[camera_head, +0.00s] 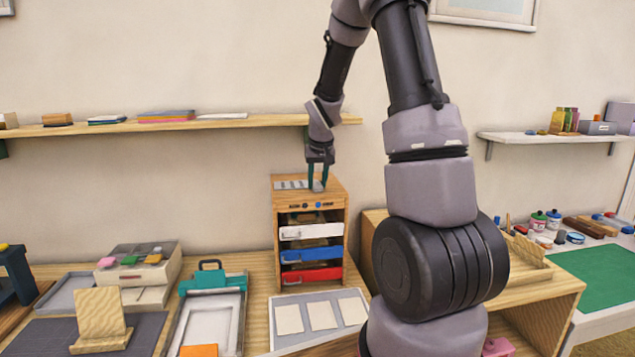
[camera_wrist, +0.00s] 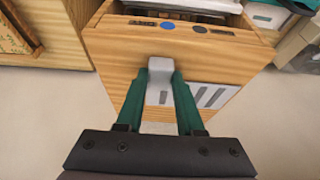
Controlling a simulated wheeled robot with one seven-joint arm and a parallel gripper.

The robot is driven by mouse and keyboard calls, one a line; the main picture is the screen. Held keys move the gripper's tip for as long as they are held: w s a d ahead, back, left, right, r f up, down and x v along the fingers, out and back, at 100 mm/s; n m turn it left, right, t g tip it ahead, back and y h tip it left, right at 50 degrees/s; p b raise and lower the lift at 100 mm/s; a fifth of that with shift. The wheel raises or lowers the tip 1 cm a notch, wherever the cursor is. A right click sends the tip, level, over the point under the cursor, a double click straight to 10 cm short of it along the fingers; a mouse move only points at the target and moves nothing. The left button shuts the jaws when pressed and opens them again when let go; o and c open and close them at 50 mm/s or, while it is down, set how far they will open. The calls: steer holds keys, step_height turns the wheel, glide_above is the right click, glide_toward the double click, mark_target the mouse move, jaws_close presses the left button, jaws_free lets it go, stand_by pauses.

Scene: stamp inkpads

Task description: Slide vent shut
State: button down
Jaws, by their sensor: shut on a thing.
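The wooden drawer cabinet (camera_head: 336,203) stands on the bench, with the vent (camera_head: 290,184) in its top. The vent is a light grey plate with several slots; it also shows in the wrist view (camera_wrist: 227,89), where some slots look darker grey. A pale grey vent knob (camera_wrist: 159,84) stands up beside the slots. My gripper (camera_head: 317,187) points down at the cabinet top, right of the slots. In the wrist view my gripper (camera_wrist: 160,72) has its green fingers on both sides of the knob, shut on it. The fingers hide part of the knob and plate.
White, blue (camera_head: 305,255) and red drawers fill the cabinet front. A wall shelf (camera_head: 240,122) runs behind and above the cabinet. A teal-clipped tray (camera_head: 236,320) lies to the left and a board with pale cards (camera_head: 340,293) in front. A wooden box (camera_head: 540,290) stands to the right.

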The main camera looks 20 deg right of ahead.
steer(key=shift+d, duration=0.1)
stand_by(0.7)
steer(key=shift+s+d, duration=0.25)
steer(key=shift+d, duration=0.8)
steer(key=shift+s+d, duration=0.2)
steer(key=shift+d, duration=0.85)
steer(key=c, duration=0.5)
jaws_free()
steer(key=shift+d, duration=0.1)
steer(key=shift+r, duration=0.1)
steer(key=v, duration=1)
steer(key=shift+s+r, duration=0.2)
steer(key=shift+r, duration=0.1)
